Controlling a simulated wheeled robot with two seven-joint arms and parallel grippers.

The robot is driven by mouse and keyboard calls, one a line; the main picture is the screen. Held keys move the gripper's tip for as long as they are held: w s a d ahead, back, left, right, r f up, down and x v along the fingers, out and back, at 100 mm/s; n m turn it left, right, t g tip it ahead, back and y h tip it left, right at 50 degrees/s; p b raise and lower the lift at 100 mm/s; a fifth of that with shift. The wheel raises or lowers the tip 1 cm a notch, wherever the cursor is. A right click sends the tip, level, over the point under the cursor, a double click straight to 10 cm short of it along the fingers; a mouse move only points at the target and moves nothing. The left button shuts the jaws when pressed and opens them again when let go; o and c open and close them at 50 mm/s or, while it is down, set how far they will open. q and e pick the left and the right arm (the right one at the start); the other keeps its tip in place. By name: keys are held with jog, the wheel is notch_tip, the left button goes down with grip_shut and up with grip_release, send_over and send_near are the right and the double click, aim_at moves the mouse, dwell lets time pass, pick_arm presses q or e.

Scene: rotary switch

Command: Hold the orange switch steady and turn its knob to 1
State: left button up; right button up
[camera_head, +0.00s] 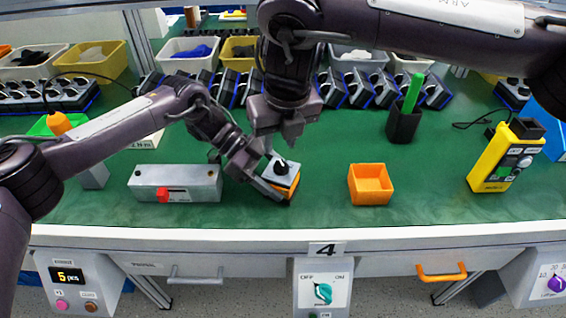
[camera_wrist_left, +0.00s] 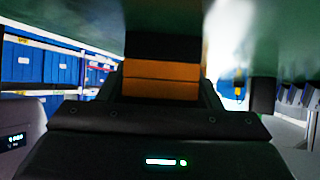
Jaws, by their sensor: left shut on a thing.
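The orange switch (camera_head: 289,180) stands on the green table with a light grey top face and a black knob (camera_head: 281,167). My left gripper (camera_head: 268,187) reaches it from the left, low at the table, and is shut on its body. In the left wrist view the orange and black body of the switch (camera_wrist_left: 160,80) fills the space just ahead of the gripper. My right gripper (camera_head: 281,142) points down just above the knob; its fingertips look apart from it. How far its fingers are open is unclear. The knob's markings are too small to read.
A grey box with a red switch (camera_head: 180,184) lies left of my left gripper. An empty orange bin (camera_head: 370,184) stands to the right. A black holder with a green marker (camera_head: 405,120) and a yellow device (camera_head: 507,157) are farther right. The table's front edge is close.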

pick_arm(q)
jog(key=o, duration=1.1)
jog(key=v, duration=1.2)
